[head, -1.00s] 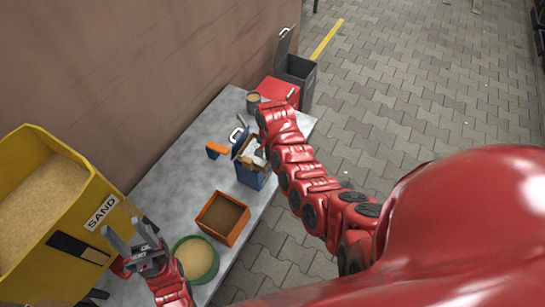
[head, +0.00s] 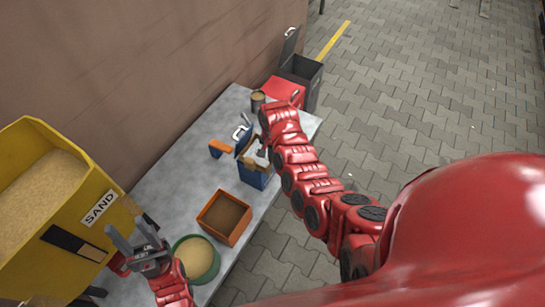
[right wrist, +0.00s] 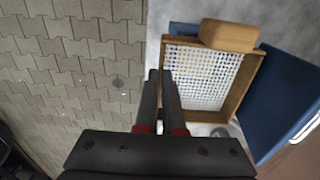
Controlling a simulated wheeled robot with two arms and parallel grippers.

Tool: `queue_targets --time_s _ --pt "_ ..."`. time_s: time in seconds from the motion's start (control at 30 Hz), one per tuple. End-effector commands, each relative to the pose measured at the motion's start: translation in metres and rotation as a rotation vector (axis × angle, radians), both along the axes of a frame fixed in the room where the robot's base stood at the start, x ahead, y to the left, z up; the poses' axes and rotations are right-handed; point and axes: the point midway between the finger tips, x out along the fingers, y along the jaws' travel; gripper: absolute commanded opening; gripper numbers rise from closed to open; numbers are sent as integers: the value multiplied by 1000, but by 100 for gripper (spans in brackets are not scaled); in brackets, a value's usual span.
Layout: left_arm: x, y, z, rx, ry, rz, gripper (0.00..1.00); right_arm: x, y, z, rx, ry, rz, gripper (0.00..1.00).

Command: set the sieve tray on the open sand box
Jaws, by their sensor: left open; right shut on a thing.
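The sieve tray (right wrist: 193,85), a wooden frame with white mesh and a wooden block (right wrist: 228,36) on one rim, lies in front of my right gripper (right wrist: 161,74). My right gripper is shut on its near-left rim. In the head view, that gripper is at the blue box (head: 252,178), mostly hidden by my arm. Whether the tray rests on the box or hangs over it, I cannot tell. The yellow box (head: 75,225) labelled SAND is open at the left and holds sand. My left gripper (head: 134,238) is open and empty in front of it.
The blue box has a raised blue lid (right wrist: 283,105). On the grey table (head: 190,180) stand an orange box (head: 240,232) with brown fill, a green bowl (head: 213,268) of sand, an orange item (head: 220,148), a tin (head: 258,99) and a red box (head: 283,90). A dark bin (head: 309,88) stands beyond.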

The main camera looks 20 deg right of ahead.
Motion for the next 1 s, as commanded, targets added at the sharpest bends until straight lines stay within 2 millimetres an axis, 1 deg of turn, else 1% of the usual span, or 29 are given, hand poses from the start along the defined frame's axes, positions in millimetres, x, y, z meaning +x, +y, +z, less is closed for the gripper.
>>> queue_targets --time_s 0.1,0.13,0.27,0.3,0.6,0.73,0.87,0.97,1.0 --pt "0 0 -3 0 0 0 50 0 0 -3 0 0 0 0" --pt "0 0 -3 0 0 0 50 0 0 -2 1 -1 0 9" --pt "0 0 -2 0 0 0 50 0 0 -2 0 0 0 32" --pt "0 0 -2 0 0 0 50 0 0 -2 0 0 0 40" --pt "0 0 -2 0 0 0 50 0 0 -2 0 0 0 40" --pt "0 0 -5 0 0 0 50 1 0 3 -1 -2 0 40" --pt "0 0 -10 0 0 0 50 2 0 15 -1 -5 0 40" --pt "0 0 -17 0 0 0 50 1 0 29 -1 -6 -1 40" --pt "0 0 -20 0 0 0 50 2 0 37 -2 -7 -1 40"
